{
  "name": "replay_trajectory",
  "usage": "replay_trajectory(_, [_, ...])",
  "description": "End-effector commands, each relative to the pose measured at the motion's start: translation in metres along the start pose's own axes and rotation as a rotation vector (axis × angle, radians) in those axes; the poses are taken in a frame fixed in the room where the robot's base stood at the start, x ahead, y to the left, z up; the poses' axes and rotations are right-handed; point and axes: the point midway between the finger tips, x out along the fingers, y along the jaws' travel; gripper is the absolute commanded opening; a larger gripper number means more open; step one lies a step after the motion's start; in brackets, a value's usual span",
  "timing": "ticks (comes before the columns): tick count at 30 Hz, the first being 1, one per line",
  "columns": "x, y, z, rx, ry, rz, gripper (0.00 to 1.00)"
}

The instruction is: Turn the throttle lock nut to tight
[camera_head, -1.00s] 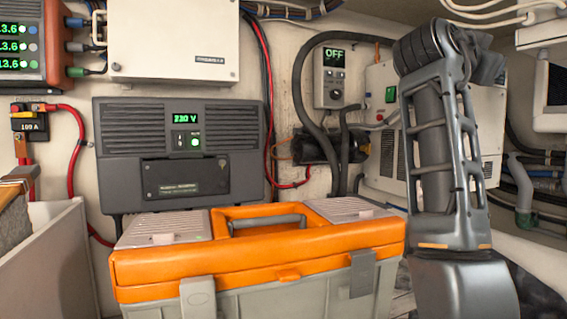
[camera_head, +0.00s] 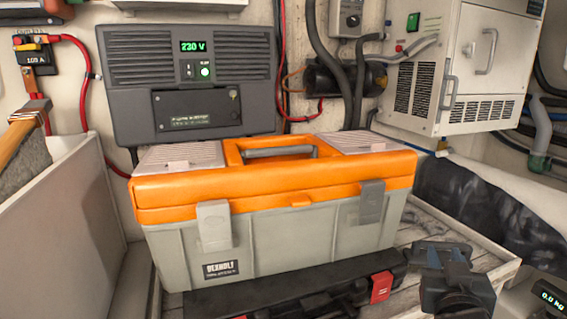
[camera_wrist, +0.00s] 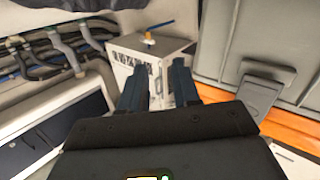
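I cannot make out a throttle lock nut for certain in either view. A small brass-coloured fitting (camera_wrist: 149,38) with a blue lever sits at the white cabinet (camera_wrist: 158,55) in the wrist view, too small to identify. In the head view the white cabinet (camera_head: 462,65) is at the upper right. My gripper (camera_head: 445,255) is low at the right, in front of the cabinet and beside the orange-lidded toolbox. In the wrist view the fingers of my gripper (camera_wrist: 158,82) stand apart with nothing between them.
The grey toolbox with an orange lid (camera_head: 275,185) fills the middle. A dark case with a red latch (camera_head: 381,287) lies before it. An inverter reading 230 V (camera_head: 190,85) is on the wall. A pale partition (camera_head: 65,220) stands left. Hoses (camera_head: 540,135) run at right.

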Motion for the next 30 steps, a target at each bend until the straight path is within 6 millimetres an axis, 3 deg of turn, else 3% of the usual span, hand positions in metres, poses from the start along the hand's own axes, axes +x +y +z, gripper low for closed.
replay_trajectory(1, [-0.018, 0.0, 0.021, -0.014, -0.018, -0.028, 0.31])
replay_trajectory(6, [-0.076, 0.0, 0.069, -0.04, -0.054, -0.122, 0.31])
replay_trajectory(15, [-0.188, 0.011, 0.124, -0.046, -0.109, -0.26, 0.31])
replay_trajectory(23, [-0.285, 0.029, 0.139, -0.022, -0.15, -0.341, 0.31])
replay_trajectory(30, [-0.366, 0.051, 0.127, 0.017, -0.184, -0.377, 0.31])
